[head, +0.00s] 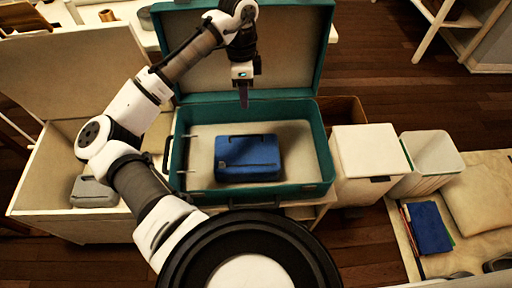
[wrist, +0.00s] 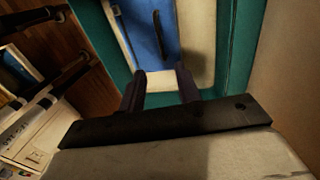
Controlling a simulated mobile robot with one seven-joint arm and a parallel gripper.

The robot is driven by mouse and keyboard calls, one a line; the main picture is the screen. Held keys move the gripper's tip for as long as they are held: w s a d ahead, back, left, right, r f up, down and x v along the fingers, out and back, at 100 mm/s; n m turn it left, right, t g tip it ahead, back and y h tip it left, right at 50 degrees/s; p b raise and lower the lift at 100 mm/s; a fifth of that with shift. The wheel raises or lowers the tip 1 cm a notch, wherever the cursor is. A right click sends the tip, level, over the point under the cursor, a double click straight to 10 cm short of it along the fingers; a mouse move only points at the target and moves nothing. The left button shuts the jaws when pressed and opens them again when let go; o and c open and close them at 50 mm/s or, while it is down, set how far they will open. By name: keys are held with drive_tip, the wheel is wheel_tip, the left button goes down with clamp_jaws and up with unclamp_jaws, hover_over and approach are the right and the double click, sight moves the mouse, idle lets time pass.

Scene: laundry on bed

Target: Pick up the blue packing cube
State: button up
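The blue packing cube (head: 247,158) lies flat inside the open teal suitcase (head: 178,150), on its pale lining. In the wrist view the blue packing cube (wrist: 148,32) shows at the top, beyond the fingertips, with a dark strap or handle on it. My gripper (head: 243,96) hangs above the suitcase, near its raised lid and behind the cube in the head view. In the wrist view my gripper (wrist: 160,85) has its two dark fingers apart, with nothing between them but pale lining behind. The gripper is clear of the cube.
The suitcase lid (head: 290,50) stands upright behind my gripper. A white lidded bin (head: 368,155) and an open white bin (head: 433,160) stand to the right. A grey packing cube (head: 93,191) lies in the box at left. Another blue item (head: 429,228) lies at far right.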

approach(247, 154)
drive_tip(key=w, duration=0.4)
drive_tip(key=shift+s+f+b, duration=0.2)
drive_tip(key=shift+s+f, duration=0.05)
drive_tip(key=shift+f, duration=1.15)
drive_tip(key=shift+s+f+b, duration=0.15)
drive_tip(key=shift+s+f, duration=0.05)
drive_tip(key=shift+f, duration=1.15)
clamp_jaws()
